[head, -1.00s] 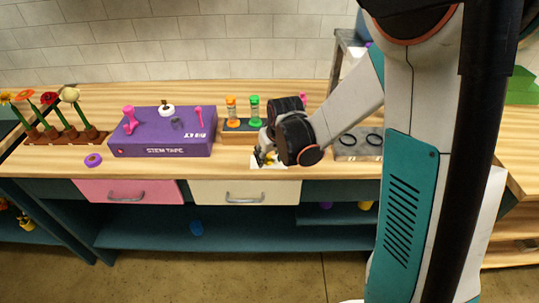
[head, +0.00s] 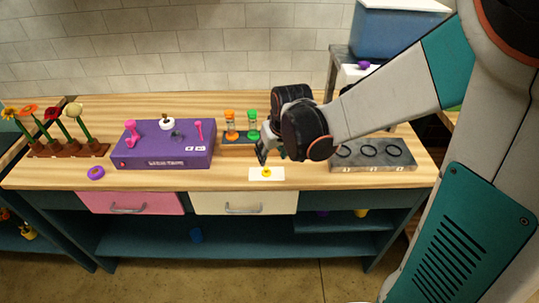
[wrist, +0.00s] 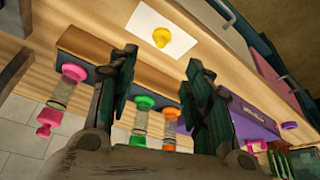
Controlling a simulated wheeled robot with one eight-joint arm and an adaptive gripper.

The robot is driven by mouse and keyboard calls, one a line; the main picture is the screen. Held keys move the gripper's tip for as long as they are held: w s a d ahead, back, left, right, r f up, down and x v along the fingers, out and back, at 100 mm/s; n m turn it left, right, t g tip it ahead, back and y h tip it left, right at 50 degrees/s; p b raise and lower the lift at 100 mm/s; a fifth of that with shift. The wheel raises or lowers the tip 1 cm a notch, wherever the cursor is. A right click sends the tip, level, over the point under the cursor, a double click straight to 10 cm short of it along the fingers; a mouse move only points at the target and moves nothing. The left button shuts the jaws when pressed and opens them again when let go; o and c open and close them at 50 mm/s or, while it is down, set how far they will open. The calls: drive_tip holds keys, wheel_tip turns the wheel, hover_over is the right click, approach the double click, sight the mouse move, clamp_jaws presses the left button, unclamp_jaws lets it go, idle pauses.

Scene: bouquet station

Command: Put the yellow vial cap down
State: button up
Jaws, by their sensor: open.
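The yellow vial cap (head: 266,172) rests on a white card (head: 282,175) near the front edge of the wooden bench. In the wrist view the cap (wrist: 161,37) sits on the card, apart from my fingers. My gripper (head: 270,155) is above and just behind the card in the head view. In the wrist view my gripper (wrist: 160,72) has its two fingers spread wide with nothing between them.
Capped vials, orange (head: 231,125) and green (head: 252,125), stand in a rack behind my gripper. The purple stem tape box (head: 165,150) is to the left. A grey plate with rings (head: 372,166) is to the right. A purple tape roll (head: 96,172) lies at the left front.

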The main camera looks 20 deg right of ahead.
drive_tip(key=s+r+t, duration=0.1)
drive_tip(key=s+r, duration=0.5)
drive_tip(key=s, duration=0.3)
drive_tip(key=s+r+m+t, duration=0.1)
drive_tip(key=s+r, duration=0.5)
drive_tip(key=s, duration=0.3)
drive_tip(key=shift+s+a+r+t, duration=0.2)
drive_tip(key=shift+s+r+t, duration=0.1)
drive_tip(key=shift+s, duration=0.1)
wheel_tip(320, 180, down, 3)
drive_tip(key=b, duration=0.2)
drive_tip(key=shift+f+b, duration=0.1)
drive_tip(key=shift+b, duration=0.2)
